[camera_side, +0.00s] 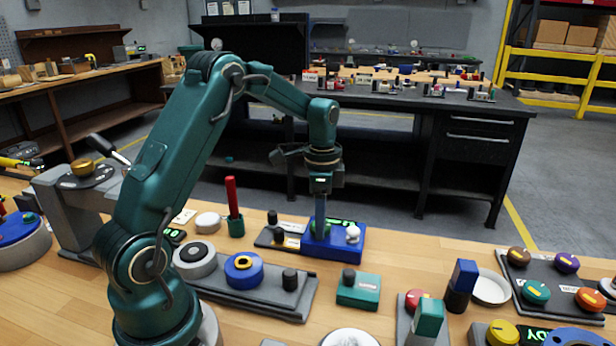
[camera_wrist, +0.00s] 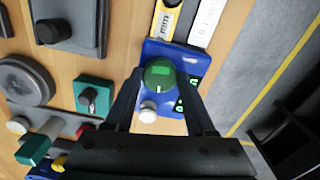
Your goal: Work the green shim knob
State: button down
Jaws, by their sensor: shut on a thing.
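The green knob (camera_wrist: 159,74) sits on a blue box (camera_wrist: 185,62) and has a pale pointer line on its top. My gripper (camera_wrist: 161,84) reaches down over it, with one finger on each side, shut on the knob. In the side view my gripper (camera_side: 320,232) points straight down at the left part of the blue box (camera_side: 335,250). There the fingers mostly hide the green knob. A white knob (camera_wrist: 148,111) on the same box is beside the green one; it also shows in the side view (camera_side: 353,232). A lit green display is partly visible on the box.
A dark panel with several coloured knobs (camera_side: 553,278) is at right.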

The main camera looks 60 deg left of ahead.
jog(key=shift+c, duration=1.2)
grip_release()
jog(key=shift+r, duration=2.6)
